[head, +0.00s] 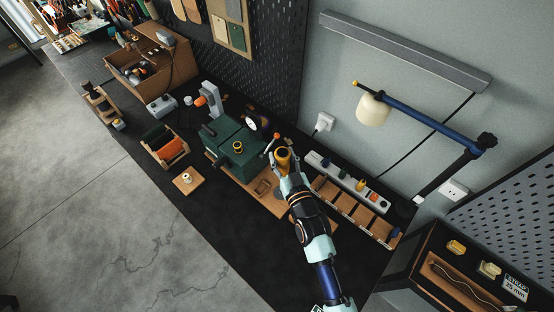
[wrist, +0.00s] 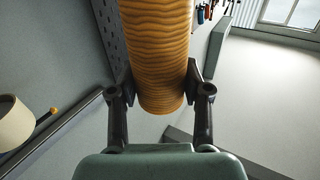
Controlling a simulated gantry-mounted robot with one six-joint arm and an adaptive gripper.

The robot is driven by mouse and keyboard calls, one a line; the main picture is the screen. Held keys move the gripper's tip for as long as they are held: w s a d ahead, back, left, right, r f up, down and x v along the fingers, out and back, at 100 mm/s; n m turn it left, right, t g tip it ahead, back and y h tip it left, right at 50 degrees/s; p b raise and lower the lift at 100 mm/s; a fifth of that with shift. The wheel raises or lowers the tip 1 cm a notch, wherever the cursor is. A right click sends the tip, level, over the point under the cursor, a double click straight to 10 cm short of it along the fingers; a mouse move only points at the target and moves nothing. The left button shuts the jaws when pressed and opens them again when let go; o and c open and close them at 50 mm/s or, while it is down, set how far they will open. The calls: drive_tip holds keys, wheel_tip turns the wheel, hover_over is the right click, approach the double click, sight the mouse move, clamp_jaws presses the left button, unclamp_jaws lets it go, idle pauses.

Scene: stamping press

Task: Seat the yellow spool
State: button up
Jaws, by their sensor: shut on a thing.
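The yellow spool (head: 283,156) is held by my gripper (head: 285,168) in the head view, just right of the green machine (head: 229,146) and above the bench. In the wrist view the spool (wrist: 157,50) is a ridged yellow-orange cylinder between the two fingers of my gripper (wrist: 161,88), one pad on each side. The fingers are shut on it. What lies directly below the spool is hidden by my arm.
A compartmented wooden rack (head: 357,213) and a lamp (head: 373,110) are right.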

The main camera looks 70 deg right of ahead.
sight(285, 172)
drive_tip(key=shift+f+b, duration=2.1)
drive_tip(key=shift+f, duration=0.1)
drive_tip(key=shift+f, duration=0.25)
drive_tip(key=shift+f+b, duration=3.1)
drive_tip(key=o, duration=1.4)
drive_tip(key=shift+c, duration=0.2)
wheel_tip(285, 172, up, 10)
drive_tip(key=shift+r, duration=0.1)
